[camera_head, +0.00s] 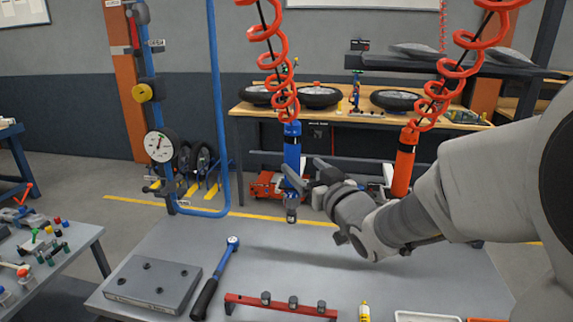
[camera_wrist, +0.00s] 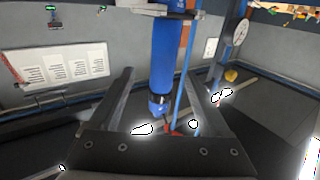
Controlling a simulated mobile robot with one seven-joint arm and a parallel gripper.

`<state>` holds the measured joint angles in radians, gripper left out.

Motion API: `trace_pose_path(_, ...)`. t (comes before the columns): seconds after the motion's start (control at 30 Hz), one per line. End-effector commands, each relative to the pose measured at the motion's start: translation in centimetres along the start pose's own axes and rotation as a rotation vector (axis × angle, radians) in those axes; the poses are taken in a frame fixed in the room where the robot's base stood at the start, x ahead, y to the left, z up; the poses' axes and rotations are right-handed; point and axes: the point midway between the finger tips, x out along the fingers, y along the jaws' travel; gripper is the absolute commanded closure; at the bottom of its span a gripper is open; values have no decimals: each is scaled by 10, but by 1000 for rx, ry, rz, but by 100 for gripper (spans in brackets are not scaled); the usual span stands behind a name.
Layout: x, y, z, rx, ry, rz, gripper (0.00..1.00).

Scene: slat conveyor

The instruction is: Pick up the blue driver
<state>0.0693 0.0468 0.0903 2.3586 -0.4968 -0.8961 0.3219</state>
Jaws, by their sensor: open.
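The blue driver (camera_head: 292,150) hangs upright from a red coiled hose above the grey table. Its dark lower end with a socket tip points down. My gripper (camera_head: 299,176) is at the driver's lower body in the head view, partly in front of it. In the wrist view, the blue driver (camera_wrist: 164,62) stands between the two spread fingers of my gripper (camera_wrist: 164,95), with space visible on both sides. The fingers are open and not closed on it. Whether either finger touches the driver, I cannot tell.
An orange driver (camera_head: 404,160) hangs to the right, close to my arm. A blue post (camera_head: 219,110) with a gauge stands left. On the table (camera_head: 290,255) lie a torque wrench (camera_head: 215,278), a grey block (camera_head: 153,284) and a red rack (camera_head: 280,304). The table's middle is clear.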

Motion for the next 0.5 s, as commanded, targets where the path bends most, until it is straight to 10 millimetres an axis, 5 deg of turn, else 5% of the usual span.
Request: trace_pose_path(0.5,51,-5,0,1,0,-1,20)
